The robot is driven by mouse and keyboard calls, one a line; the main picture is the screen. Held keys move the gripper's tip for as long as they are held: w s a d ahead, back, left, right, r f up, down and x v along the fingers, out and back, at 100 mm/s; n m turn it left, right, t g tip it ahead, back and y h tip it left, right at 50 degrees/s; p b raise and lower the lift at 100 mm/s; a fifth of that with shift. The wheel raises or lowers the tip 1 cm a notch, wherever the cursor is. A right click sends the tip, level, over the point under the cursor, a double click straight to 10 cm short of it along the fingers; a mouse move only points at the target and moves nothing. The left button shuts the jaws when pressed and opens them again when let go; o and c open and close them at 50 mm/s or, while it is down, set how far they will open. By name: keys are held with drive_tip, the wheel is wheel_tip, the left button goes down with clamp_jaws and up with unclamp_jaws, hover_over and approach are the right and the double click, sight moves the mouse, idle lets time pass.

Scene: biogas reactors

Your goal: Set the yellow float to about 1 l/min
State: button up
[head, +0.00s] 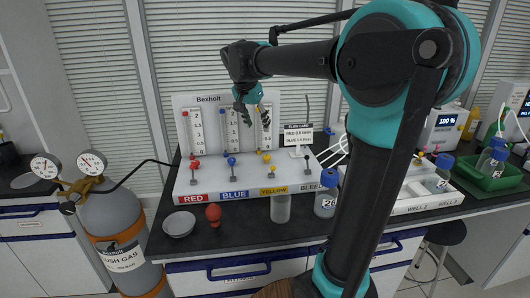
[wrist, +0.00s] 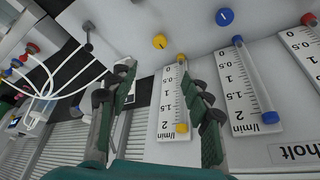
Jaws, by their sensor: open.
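The yellow flow tube's scale plate (wrist: 168,105) runs from 0 to 2 l/min and shows upside down in the wrist view, between my fingers and nearer the right one. A yellow piece (wrist: 181,128) sits at its 2 end and another (wrist: 181,57) near its 0 end. I cannot tell the float from the end pieces. A yellow knob (wrist: 159,41) stands beyond the 0 end and also shows on the panel in the head view (head: 267,158). My gripper (wrist: 160,78) is open and empty. In the head view it (head: 256,110) hangs before the yellow tube, partly hiding it.
The blue tube (wrist: 252,75) and red tube (head: 190,135) stand beside the yellow one. Blue (head: 231,160), red (head: 195,164) and black (head: 307,155) knobs share the white panel. A clear jar (head: 280,208), a red bulb (head: 213,213) and a dish (head: 179,224) stand in front.

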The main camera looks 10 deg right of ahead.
sight(267, 156)
drive_tip(key=x, duration=1.6)
drive_tip(key=shift+w+d+f, duration=0.15)
drive_tip(key=shift+f, duration=0.2)
clamp_jaws()
